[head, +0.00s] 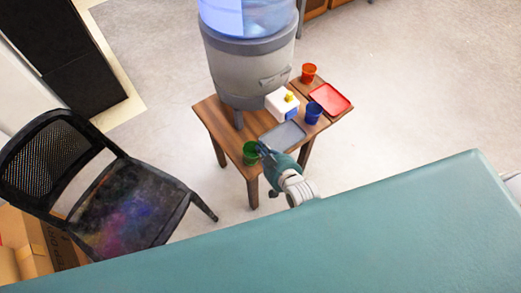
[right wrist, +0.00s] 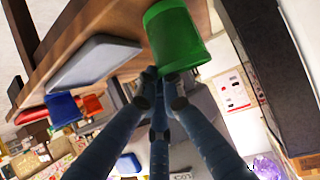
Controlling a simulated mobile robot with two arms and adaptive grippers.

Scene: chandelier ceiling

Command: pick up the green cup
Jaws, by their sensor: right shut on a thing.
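The green cup (head: 250,153) is at the near left corner of the small wooden table in the head view. It shows large at the top of the right wrist view (right wrist: 178,38). My right gripper (head: 262,149) reaches the cup from its right side. In the right wrist view its fingertips (right wrist: 160,84) are closed together at the cup's edge, shut on it. Whether the cup is clear of the table top cannot be told. My left gripper is in neither view.
The wooden table (head: 206,108) also holds a grey tray (head: 283,136), a white box (head: 281,104), a blue cup (head: 313,113), a red tray (head: 329,99), a red cup (head: 308,73) and a large water dispenser (head: 245,70). A black chair (head: 125,205) stands left.

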